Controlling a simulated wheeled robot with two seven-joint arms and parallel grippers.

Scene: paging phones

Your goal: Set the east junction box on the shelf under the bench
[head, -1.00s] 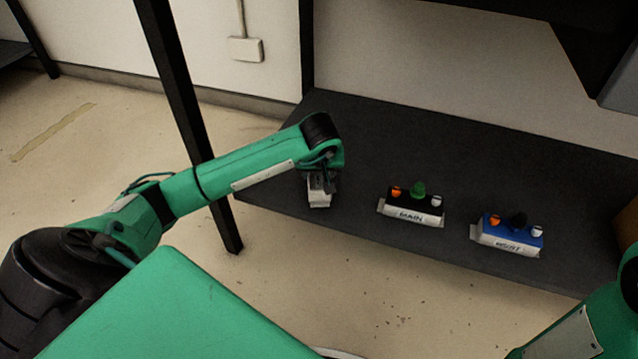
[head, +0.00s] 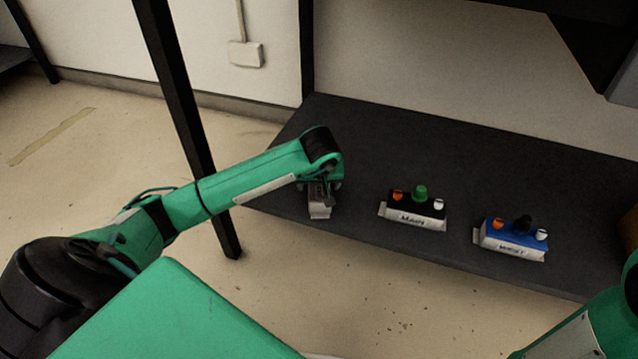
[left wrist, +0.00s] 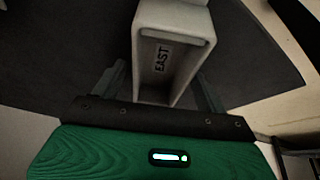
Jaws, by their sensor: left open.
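The east junction box (head: 319,209) is pale and sits on the dark shelf (head: 440,150) under the bench, near its left front edge. In the left wrist view the box (left wrist: 168,62) shows the label EAST on its face. My left gripper (head: 320,188) is at the box, with its jaws open. In the left wrist view a finger of the gripper (left wrist: 162,88) stands on each side of the box, with a narrow gap visible. The top of the box is partly hidden by the hand in the head view. My right gripper is out of view.
A black-topped box labelled MAIN (head: 414,216) and a blue-topped box (head: 511,246) with a hard-to-read label stand on the shelf to the right. A black bench leg (head: 190,125) rises left of the hand. The back of the shelf is clear.

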